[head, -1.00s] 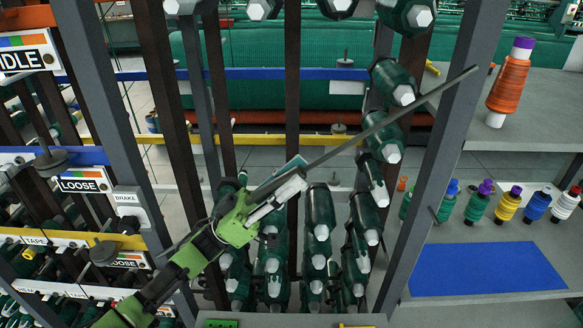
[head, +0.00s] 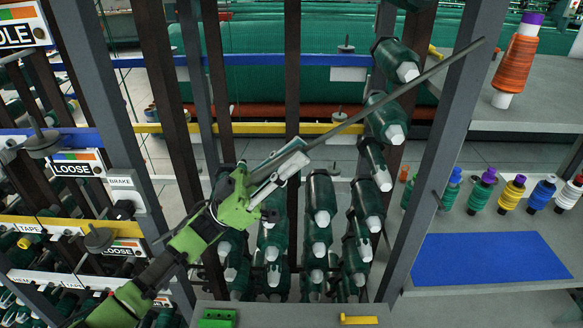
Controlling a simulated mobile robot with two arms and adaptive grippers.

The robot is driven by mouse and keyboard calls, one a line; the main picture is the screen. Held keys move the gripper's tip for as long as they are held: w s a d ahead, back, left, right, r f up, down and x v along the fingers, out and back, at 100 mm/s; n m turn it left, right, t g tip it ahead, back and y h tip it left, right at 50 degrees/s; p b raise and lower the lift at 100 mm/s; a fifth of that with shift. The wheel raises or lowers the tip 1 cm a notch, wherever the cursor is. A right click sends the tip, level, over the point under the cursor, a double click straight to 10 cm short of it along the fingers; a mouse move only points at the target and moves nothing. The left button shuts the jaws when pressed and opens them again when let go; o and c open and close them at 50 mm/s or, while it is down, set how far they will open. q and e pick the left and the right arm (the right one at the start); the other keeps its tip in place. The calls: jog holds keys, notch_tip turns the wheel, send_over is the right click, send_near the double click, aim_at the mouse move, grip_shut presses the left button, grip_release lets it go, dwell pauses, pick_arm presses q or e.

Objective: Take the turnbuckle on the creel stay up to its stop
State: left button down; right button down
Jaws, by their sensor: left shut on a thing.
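A long thin grey rod, the creel stay (head: 400,90), runs slantwise up to the right across the creel frame, its upper end in front of the right post. My left gripper (head: 286,163), on a green arm from lower left, is shut at the rod's lower part. The turnbuckle is mostly hidden by the fingers, and I cannot make out its stop. My right gripper is not in view.
Green bobbins (head: 320,200) hang in columns close behind my gripper. Grey posts (head: 440,150) stand on either side. At right a shelf holds a blue mat (head: 488,258), several small spools and an orange cone (head: 515,62). A BRAKE box (head: 125,190) is at left.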

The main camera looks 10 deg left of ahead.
pick_arm(q)
jog(key=shift+m, duration=0.3)
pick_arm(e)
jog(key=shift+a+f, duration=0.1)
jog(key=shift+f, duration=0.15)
pick_arm(q)
jog(key=c, duration=1.9)
grip_release()
